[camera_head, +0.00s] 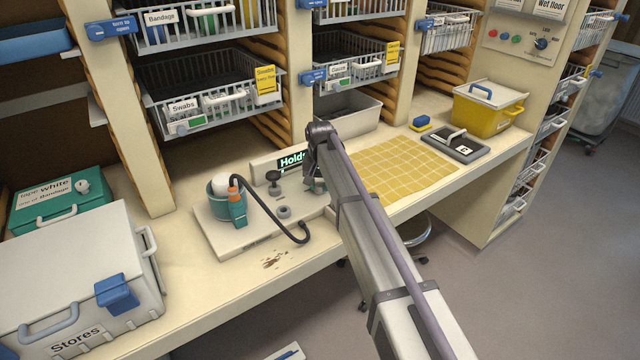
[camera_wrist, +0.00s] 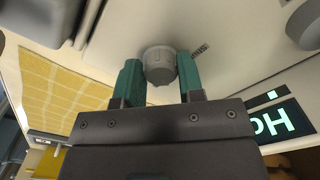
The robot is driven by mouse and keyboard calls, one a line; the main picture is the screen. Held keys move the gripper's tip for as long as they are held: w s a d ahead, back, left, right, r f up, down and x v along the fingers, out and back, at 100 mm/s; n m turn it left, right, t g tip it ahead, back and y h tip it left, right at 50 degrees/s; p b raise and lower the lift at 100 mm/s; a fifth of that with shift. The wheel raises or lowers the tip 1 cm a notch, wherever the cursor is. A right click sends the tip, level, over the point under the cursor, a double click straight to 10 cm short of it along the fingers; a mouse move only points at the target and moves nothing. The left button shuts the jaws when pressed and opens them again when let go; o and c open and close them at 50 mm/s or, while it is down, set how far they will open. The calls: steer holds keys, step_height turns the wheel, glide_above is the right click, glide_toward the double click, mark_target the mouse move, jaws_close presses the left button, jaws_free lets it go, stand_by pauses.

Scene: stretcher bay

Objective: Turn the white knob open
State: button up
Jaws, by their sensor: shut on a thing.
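A pale grey-white ribbed knob (camera_wrist: 158,62) sits on a light panel (camera_wrist: 110,35) in the wrist view. My gripper (camera_wrist: 159,72) has its two green fingers on either side of the knob and is shut on it. Small dark marks (camera_wrist: 200,50) are on the panel just beside the knob. In the head view my gripper (camera_head: 314,182) is at the right end of the white bench unit (camera_head: 228,238), mostly behind my arm. The knob is hidden there. A lit display (camera_head: 292,159) reading "Hold" stands behind the unit, partly covered by my arm.
A teal cup holder (camera_head: 228,206) with a black hose, a dark round-topped post (camera_head: 273,176) and a grey round part (camera_head: 284,212) are on the unit, left of my gripper. A yellow grid mat (camera_head: 400,170) lies to the right. Wire baskets (camera_head: 210,95) hang above.

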mark_target(319, 185)
steer(key=shift+m, duration=2.2)
steer(key=o, duration=0.9)
step_height(319, 185, up, 11)
steer(key=p, duration=1.1)
steer(key=shift+f, duration=0.1)
